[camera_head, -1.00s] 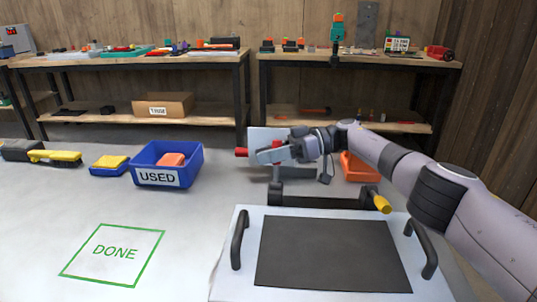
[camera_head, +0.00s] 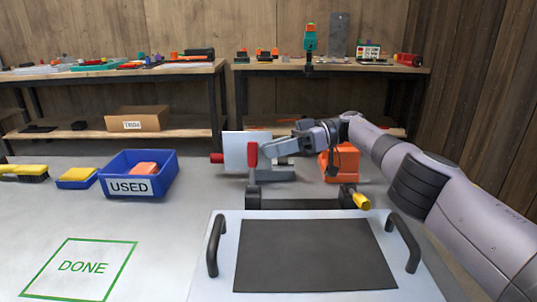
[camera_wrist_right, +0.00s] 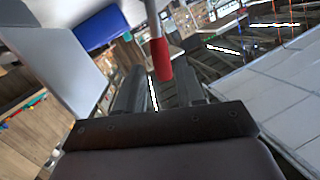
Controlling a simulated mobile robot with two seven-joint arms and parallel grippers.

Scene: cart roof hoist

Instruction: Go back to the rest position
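My right arm comes in from the right in the head view. In the right wrist view the lever's red end (camera_wrist_right: 161,57) shows ahead of the gripper, and the white plate (camera_wrist_right: 62,68) is at left. I see nothing held, but the finger gap is not clear enough to judge. My left gripper is in neither view.
A white panel (camera_head: 205,275) with a dark mat and two black handles lies in front. A blue USED bin (camera_head: 150,186) holds an orange item. An orange object (camera_head: 346,160) stands behind the right arm. The green DONE square (camera_head: 83,267) is empty.

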